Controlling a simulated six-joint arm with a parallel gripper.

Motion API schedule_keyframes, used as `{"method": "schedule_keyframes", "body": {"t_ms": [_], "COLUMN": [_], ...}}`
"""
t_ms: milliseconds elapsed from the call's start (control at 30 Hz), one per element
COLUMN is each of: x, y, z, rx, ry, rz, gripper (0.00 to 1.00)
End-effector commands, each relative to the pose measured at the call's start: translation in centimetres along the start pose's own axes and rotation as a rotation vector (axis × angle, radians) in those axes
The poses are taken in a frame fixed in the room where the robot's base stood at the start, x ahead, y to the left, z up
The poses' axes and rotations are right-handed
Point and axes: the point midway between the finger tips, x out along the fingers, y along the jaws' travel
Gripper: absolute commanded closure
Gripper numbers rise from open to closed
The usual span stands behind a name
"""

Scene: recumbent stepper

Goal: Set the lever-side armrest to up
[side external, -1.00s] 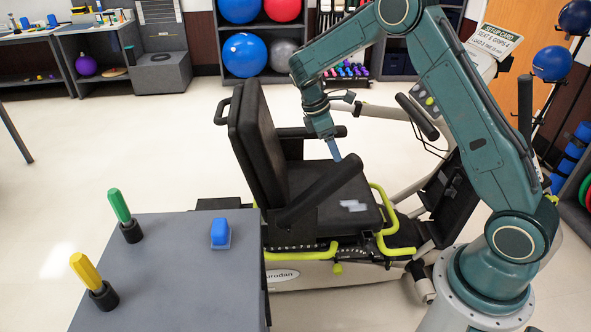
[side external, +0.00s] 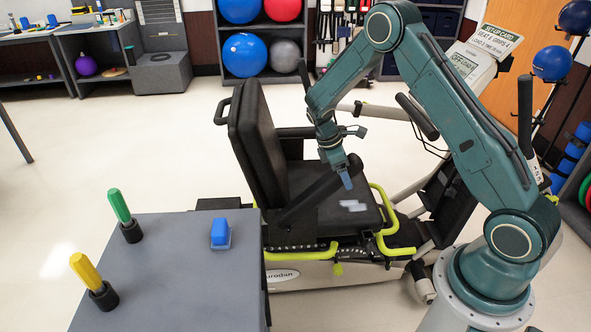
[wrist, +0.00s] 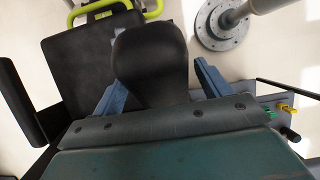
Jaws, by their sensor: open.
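The near black armrest (side external: 308,200) of the stepper seat slants upward from its rear end to its front end, in the side view. My gripper (side external: 347,184) points down at the front end of this armrest. In the wrist view the rounded black armrest end (wrist: 150,62) lies between the two blue fingers of my gripper (wrist: 160,88). The fingers are apart, with a finger on either side of the pad; contact cannot be told. The far armrest (side external: 296,132) lies about level, partly hidden behind my arm.
The black seat (side external: 318,178) and tall backrest (side external: 262,140) stand close to my gripper. A yellow-green lever bar (side external: 385,222) curves at the seat front. A grey table (side external: 180,285) with green and yellow pegs and a blue block stands at the front left.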

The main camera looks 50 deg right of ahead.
Motion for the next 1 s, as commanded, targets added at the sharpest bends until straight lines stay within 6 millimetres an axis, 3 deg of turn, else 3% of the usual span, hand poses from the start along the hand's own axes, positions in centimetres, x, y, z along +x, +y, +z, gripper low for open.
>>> {"method": "schedule_keyframes", "body": {"t_ms": [167, 467, 733, 1000], "x": [0.0, 0.0, -0.5, -2.4], "y": [0.0, 0.0, 0.1, 0.3], "z": [0.0, 0.0, -0.3, -1.5], "rx": [0.0, 0.0, -0.003, -0.006], "ry": [0.0, 0.0, -0.026, -0.116], "rz": [-0.001, -0.001, 0.001, 0.006], "gripper": [0.26, 0.84, 0.86, 0.86]}}
